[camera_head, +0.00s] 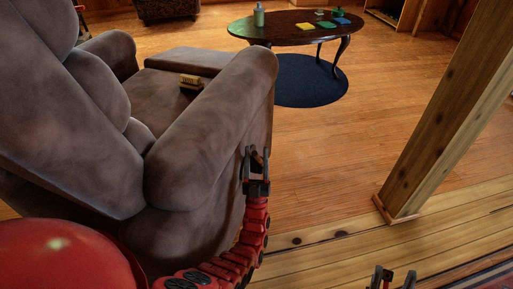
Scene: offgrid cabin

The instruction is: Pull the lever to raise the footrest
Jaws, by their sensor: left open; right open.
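The grey-brown recliner (205,130) fills the left of the head view, seen from behind its near armrest. A flat padded section (190,60) shows at the front of its seat; I cannot tell whether it is the footrest or how far it is raised. My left gripper (257,153) is open, with its fingers pointing up close beside the outer side of the near armrest. I cannot make out the lever clearly; it may be hidden by or between the fingers. My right gripper (392,274) is open and empty, low at the bottom edge, away from the recliner.
A wooden brush-like object (191,82) lies on the seat. A dark oval table (290,36) with a bottle (259,15) and coloured items stands on a round blue rug (305,88). A wooden post (440,120) rises at the right. The floor between recliner and post is clear.

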